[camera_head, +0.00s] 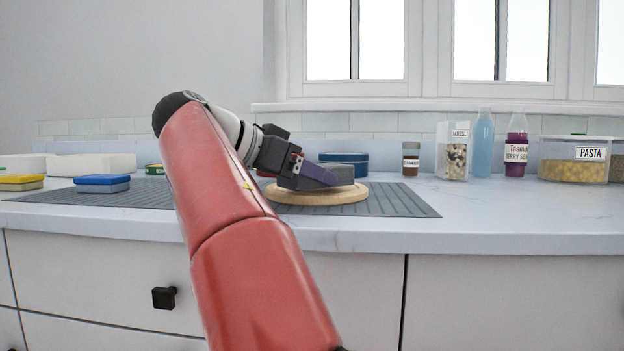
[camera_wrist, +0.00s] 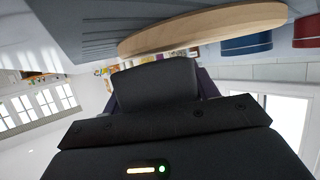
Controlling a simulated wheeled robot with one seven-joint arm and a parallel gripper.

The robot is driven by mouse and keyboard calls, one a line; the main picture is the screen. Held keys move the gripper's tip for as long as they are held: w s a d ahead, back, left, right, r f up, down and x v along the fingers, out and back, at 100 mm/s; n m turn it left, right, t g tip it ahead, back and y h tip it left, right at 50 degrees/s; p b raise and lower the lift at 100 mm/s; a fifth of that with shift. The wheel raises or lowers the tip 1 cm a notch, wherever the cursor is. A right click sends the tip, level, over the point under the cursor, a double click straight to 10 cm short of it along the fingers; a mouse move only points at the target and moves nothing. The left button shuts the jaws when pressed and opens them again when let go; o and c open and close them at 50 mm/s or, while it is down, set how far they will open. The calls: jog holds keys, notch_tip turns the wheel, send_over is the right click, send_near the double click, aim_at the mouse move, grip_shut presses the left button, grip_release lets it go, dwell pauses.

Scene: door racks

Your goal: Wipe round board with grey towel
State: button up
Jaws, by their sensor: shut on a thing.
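The round wooden board (camera_head: 318,197) lies on the ribbed grey mat on the counter; its edge also shows in the wrist view (camera_wrist: 205,30). My gripper (camera_head: 318,176) is low over the board with its purple-sided fingers around the dark grey towel (camera_head: 340,172). The towel is a folded, rounded pad; it fills the space between the fingers in the wrist view (camera_wrist: 155,84). It sits at or just above the board's top; I cannot tell whether it touches. The fingertips are partly hidden by the towel.
A blue round tin (camera_head: 345,158) stands close behind the board. The front right counter is clear.

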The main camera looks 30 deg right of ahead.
jog(key=shift+f, duration=0.15)
jog(key=shift+w+d, duration=0.3)
jog(key=shift+d, duration=0.05)
jog(key=shift+w+d+p, duration=0.6)
jog(key=shift+w+d, duration=0.35)
jog(key=shift+w, duration=0.05)
jog(key=shift+w+d+p, duration=1)
jog(key=shift+w+d, duration=0.15)
jog(key=shift+w+d+f, duration=0.1)
jog(key=shift+w+d, duration=0.05)
jog(key=shift+w, duration=0.05)
jog(key=shift+w+r+p, duration=0.1)
jog(key=shift+r+p, duration=0.6)
jog(key=shift+r, duration=0.05)
notch_tip(320, 180, up, 5)
jog(key=p, duration=0.4)
jog(key=shift+f, duration=0.1)
